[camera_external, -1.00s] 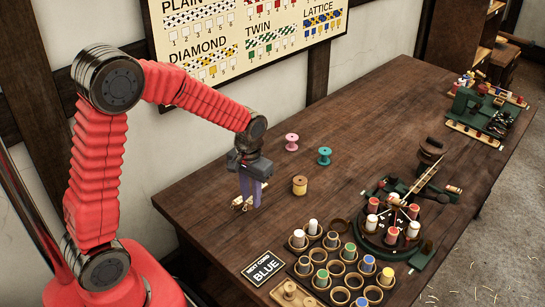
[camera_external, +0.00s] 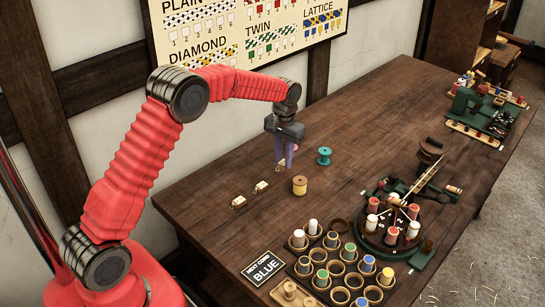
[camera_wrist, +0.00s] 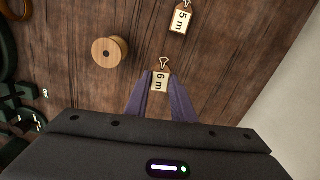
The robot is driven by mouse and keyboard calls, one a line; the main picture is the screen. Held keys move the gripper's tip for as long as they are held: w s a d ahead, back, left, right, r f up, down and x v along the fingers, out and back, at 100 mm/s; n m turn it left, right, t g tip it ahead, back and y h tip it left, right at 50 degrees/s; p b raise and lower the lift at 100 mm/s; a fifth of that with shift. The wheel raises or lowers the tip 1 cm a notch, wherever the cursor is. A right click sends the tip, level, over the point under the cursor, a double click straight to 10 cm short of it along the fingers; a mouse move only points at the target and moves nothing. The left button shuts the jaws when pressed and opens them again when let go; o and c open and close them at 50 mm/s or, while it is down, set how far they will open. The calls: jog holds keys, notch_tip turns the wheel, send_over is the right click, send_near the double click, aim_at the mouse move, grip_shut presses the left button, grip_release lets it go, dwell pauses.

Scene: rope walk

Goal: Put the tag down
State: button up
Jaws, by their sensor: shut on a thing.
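My gripper (camera_external: 284,160) points down over the bench, left of the teal spool. It is shut on a small cream tag marked "6 m" (camera_wrist: 160,82) with a wire clip at its end. In the external view only a bit of this tag shows at the fingertips. I cannot tell whether it touches the bench. Two like tags lie on the bench to the left: a nearer one (camera_external: 238,202) and a middle one (camera_external: 261,187). A tag marked "5 m" (camera_wrist: 180,19) shows in the wrist view at the top.
A wooden spool (camera_external: 300,185) stands close to my gripper, and a teal spool (camera_external: 324,156) to its right. The pink spool is mostly hidden behind my gripper. A cup rack (camera_external: 306,269) and a "BLUE" sign (camera_external: 263,267) are in front.

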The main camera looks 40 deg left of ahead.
jog(key=w+a+r+m, duration=0.1)
jog(key=w+r, duration=0.3)
jog(key=r, duration=0.1)
jog(key=shift+w+r, duration=0.2)
jog(key=shift+w, duration=0.15)
jog(key=shift+f, duration=0.15)
send_over(290, 169)
jog(key=shift+w+f, duration=0.1)
jog(key=shift+f, duration=2.3)
jog(key=shift+f, duration=2.5)
jog(key=shift+f, duration=0.1)
